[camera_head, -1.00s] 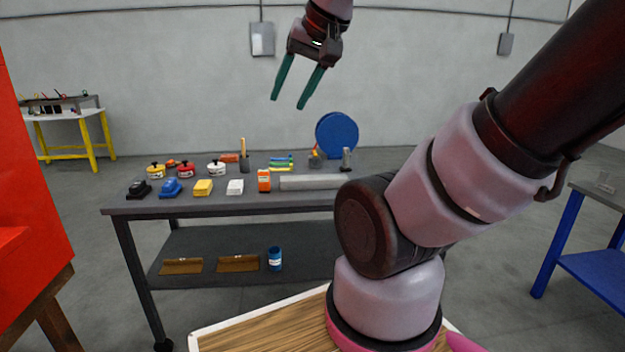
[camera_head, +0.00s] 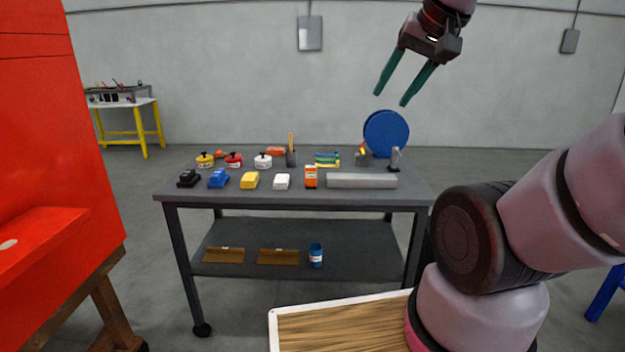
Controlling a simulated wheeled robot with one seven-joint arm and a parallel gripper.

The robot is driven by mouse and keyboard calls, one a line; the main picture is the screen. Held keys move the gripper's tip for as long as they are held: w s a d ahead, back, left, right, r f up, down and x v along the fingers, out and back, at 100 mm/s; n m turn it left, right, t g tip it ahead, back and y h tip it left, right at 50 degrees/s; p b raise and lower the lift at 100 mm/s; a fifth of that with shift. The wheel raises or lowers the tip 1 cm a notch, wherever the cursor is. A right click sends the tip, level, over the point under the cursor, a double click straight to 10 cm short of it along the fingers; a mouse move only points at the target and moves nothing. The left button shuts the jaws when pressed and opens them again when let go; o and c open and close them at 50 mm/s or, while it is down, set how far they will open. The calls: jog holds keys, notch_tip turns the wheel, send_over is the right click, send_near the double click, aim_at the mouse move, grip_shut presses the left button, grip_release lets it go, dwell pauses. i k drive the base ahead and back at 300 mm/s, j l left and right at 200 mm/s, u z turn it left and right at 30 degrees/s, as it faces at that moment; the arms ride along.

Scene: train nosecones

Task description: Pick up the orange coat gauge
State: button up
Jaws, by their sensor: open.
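The orange coat gauge (camera_head: 311,176) looks like a small upright orange block with a pale patch near its top and a dark base. It stands near the front edge of the grey table (camera_head: 300,199), just left of a long grey bar. My gripper (camera_head: 391,98) is open and empty, with two green fingers pointing down and left. It hangs high in the picture, up and to the right of the gauge and well apart from it. Nothing hides the gauge.
A white block (camera_head: 282,182), a yellow block (camera_head: 250,181) and a blue one (camera_head: 218,178) stand left of the gauge. The long grey bar (camera_head: 361,181) lies to its right. A blue disc (camera_head: 386,134) stands behind. A red panel (camera_head: 40,130) rises at the far left.

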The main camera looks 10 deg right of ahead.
aim_at(311, 171)
jog(key=u, duration=3.6)
jog(key=z, duration=3.6)
jog(key=i+l+z, duration=0.15)
jog(key=i, duration=0.25)
jog(key=i+l+z, duration=0.15)
jog(key=i+l, duration=0.15)
jog(key=i+l+z, duration=0.15)
jog(key=i, duration=0.35)
